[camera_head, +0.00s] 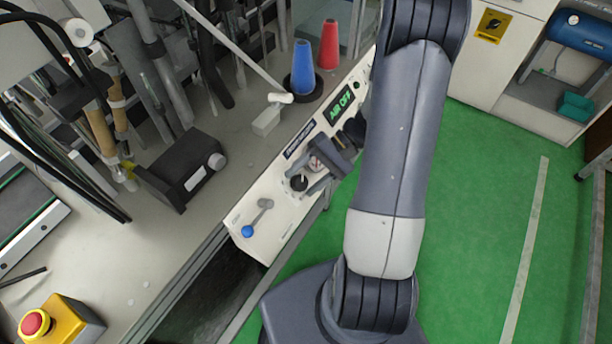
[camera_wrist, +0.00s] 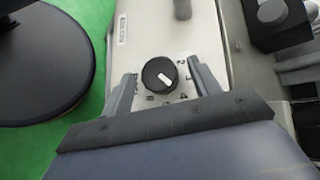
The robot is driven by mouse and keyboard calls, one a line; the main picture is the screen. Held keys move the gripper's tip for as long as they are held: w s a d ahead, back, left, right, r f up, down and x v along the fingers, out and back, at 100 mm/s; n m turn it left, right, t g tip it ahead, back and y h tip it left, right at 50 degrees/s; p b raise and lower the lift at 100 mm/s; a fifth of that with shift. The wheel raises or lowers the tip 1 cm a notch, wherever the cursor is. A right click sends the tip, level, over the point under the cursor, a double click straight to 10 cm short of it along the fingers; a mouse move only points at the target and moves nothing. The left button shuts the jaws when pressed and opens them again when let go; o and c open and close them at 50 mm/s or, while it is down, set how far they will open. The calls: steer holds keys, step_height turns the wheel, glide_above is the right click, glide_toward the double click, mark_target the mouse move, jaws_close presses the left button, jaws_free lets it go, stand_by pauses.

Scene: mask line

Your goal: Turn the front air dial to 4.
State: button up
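The front air dial (camera_wrist: 153,69) is a round black knob with a white pointer bar, set on a pale panel (camera_head: 249,207). In the wrist view the bar slants from the knob's middle to the lower right. Small marks surround the knob, too small to read surely. In the head view the dial (camera_head: 298,184) is partly hidden by my gripper. My gripper (camera_wrist: 160,72) is open, one finger on each side of the dial, with gaps visible between fingers and knob. I cannot tell the fingertips' height above the panel.
A lever with a blue ball (camera_head: 247,231) is on the panel's near end. A green "AIR OFF" display (camera_head: 341,103) is farther along. Blue (camera_head: 303,67) and red (camera_head: 329,44) cones stand behind. A yellow emergency-stop box (camera_head: 62,322) sits at lower left.

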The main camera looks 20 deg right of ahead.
steer(key=v, duration=1)
steer(key=shift+d+r, duration=0.2)
steer(key=shift+d, duration=0.1)
steer(key=x, duration=1.1)
steer(key=shift+r+n, duration=0.1)
steer(key=shift+n, duration=0.2)
steer(key=shift+d, duration=0.1)
